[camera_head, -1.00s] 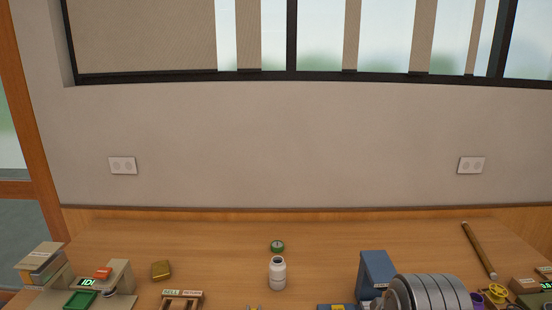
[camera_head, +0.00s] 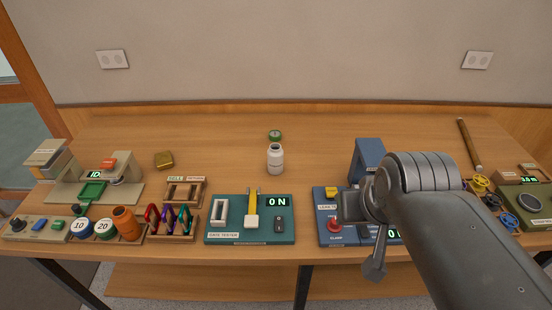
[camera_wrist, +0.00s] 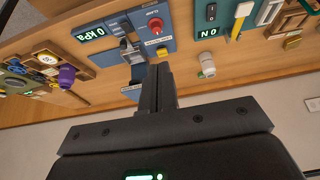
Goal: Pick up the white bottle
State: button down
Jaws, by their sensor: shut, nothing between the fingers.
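The white bottle (camera_head: 275,160) stands upright near the middle of the wooden table, behind the teal gauge tester. It also shows in the wrist view (camera_wrist: 207,66), right of my fingers and apart from them. My gripper (camera_head: 375,270) hangs at the table's front, to the right of the bottle and nearer the camera. In the wrist view its fingers (camera_wrist: 157,80) are together with nothing between them. Nothing hides the bottle in the head view.
A teal tester (camera_head: 250,232) with a yellow lever and "ON" display lies in front of the bottle. A blue tester (camera_head: 328,228) is partly behind my arm. Carabiners (camera_head: 170,220) and an orange bottle (camera_head: 126,222) are left.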

jog(key=c, duration=2.1)
grip_release()
jog(key=shift+c, duration=0.2)
jog(key=o, duration=1.6)
jog(key=shift+c, duration=0.2)
jog(key=m+g+h, duration=0.2)
jog(key=m, duration=0.4)
send_over(276, 156)
jog(key=s+a, duration=0.1)
jog(key=a, duration=0.1)
notch_tip(276, 156, down, 11)
jog(key=shift+w+f, duration=0.1)
jog(key=shift+f, duration=0.25)
jog(key=x, duration=1)
jog(key=shift+w+d+r, duration=0.1)
jog(key=shift+w+d, duration=0.05)
jog(key=shift+w, duration=0.15)
